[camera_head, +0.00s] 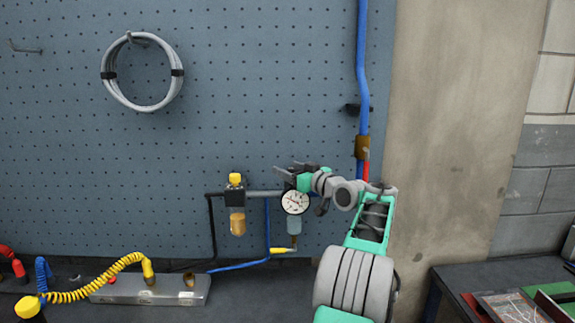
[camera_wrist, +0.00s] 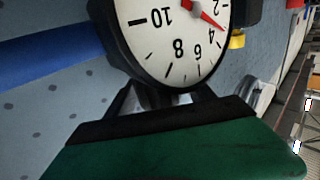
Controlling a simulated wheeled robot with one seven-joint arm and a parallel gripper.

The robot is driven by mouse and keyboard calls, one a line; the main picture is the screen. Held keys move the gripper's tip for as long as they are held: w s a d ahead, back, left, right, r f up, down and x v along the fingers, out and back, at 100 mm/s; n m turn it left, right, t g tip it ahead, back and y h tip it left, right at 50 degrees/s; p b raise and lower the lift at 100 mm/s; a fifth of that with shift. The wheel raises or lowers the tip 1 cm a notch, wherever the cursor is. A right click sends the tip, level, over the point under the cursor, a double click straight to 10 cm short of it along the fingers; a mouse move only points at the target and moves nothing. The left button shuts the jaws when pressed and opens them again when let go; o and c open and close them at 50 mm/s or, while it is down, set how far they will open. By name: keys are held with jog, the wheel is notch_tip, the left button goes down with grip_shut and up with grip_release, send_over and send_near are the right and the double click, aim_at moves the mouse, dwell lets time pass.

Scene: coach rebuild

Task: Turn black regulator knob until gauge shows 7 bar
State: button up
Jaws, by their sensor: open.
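The round white gauge (camera_head: 296,202) sits on the front of the regulator on the pegboard wall. My gripper (camera_head: 290,175) is at the top of the regulator, just above the gauge. In the wrist view my gripper (camera_wrist: 165,98) is open, its fingers below the gauge rim in the picture. The black knob is not clearly visible; my gripper covers that area in the head view. I cannot tell whether the fingers touch it.
A filter with a yellow top (camera_head: 236,180) stands left of the regulator. A blue pipe (camera_head: 362,60) runs down the wall at right. A blue hose (camera_head: 240,265) and a coiled yellow hose (camera_head: 95,288) lie below, by a metal manifold block (camera_head: 150,290).

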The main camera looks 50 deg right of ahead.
jog(key=shift+w, duration=0.15)
jog(key=shift+c, duration=0.4)
grip_shut()
jog(key=shift+f+h+b, duration=0.15)
jog(key=shift+h+b, duration=0.15)
jog(key=shift+b, duration=0.35)
